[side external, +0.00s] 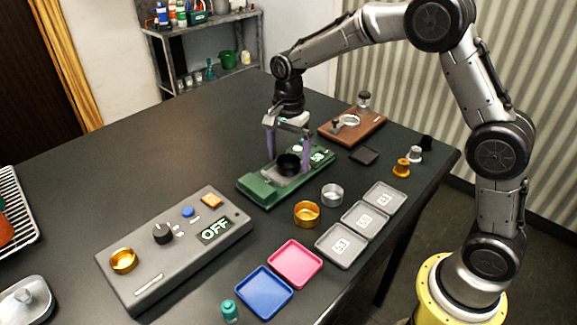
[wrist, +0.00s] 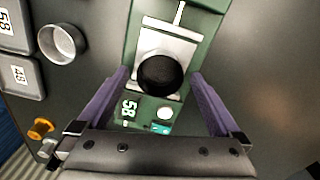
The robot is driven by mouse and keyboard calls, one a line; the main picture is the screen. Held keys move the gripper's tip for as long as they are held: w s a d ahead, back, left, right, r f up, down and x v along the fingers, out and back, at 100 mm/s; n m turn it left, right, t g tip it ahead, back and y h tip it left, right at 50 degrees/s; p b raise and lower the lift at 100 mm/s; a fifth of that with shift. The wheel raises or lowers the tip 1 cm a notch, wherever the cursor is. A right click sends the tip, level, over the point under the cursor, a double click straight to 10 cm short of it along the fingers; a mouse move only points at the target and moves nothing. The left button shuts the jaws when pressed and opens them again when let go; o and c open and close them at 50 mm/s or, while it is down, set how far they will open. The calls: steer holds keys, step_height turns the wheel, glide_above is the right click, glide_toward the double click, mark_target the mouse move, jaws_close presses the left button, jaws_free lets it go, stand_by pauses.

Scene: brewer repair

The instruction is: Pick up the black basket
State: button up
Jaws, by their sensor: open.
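The black basket (side external: 289,164) is a small round black cup. It sits on the metal plate of the green scale (side external: 262,192), and in the wrist view the basket (wrist: 160,74) lies beyond and between the fingers. My gripper (side external: 286,168) is open, with its purple fingers pointing down around the basket's place. In the wrist view my gripper (wrist: 159,75) has one finger on each side, with a visible gap to the basket. Nothing is held. I cannot tell the exact height of the fingertips over the plate.
A gold basket (side external: 306,214) and a silver basket (side external: 332,195) stand close on the right. Grey trays (side external: 341,246), a pink tray (side external: 295,264) and a blue tray (side external: 264,292) lie in front. A grey control box (side external: 175,250) reads OFF. A wooden board (side external: 352,127) lies behind.

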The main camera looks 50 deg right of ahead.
steer(key=c, duration=1.5)
